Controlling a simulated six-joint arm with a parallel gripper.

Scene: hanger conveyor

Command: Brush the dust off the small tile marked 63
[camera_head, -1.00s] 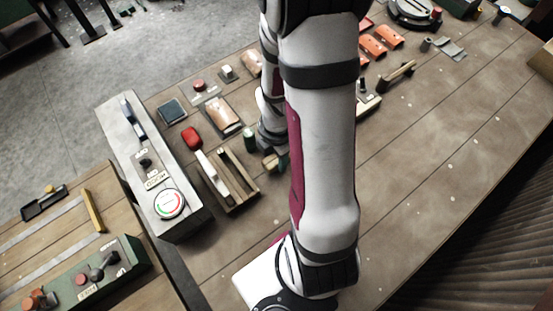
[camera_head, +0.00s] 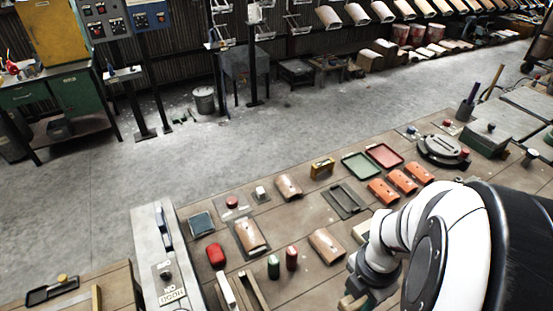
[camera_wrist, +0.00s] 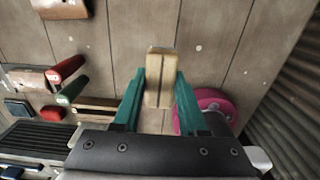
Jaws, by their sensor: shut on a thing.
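My gripper (camera_head: 352,290) is low at the bottom right of the head view, partly cut off by the frame edge. In the wrist view its two teal fingers (camera_wrist: 157,100) are shut on a pale wooden piece (camera_wrist: 160,68). I cannot tell for sure whether this is the brush; no bristles show. Several curved tan tiles lie on the bench, including one near my gripper (camera_head: 326,246), one on a dark plate (camera_head: 251,232) and one farther back (camera_head: 289,187). Orange tiles (camera_head: 383,192) lie to the right. No number 63 is legible on any tile.
A green cylinder (camera_head: 273,267) and a red cylinder (camera_head: 292,258) stand left of my gripper. A grey machine (camera_head: 160,250) borders the bench at left. Green (camera_head: 361,166) and red (camera_head: 384,155) trays lie at the back. Bare planks (camera_wrist: 225,40) show in the wrist view.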

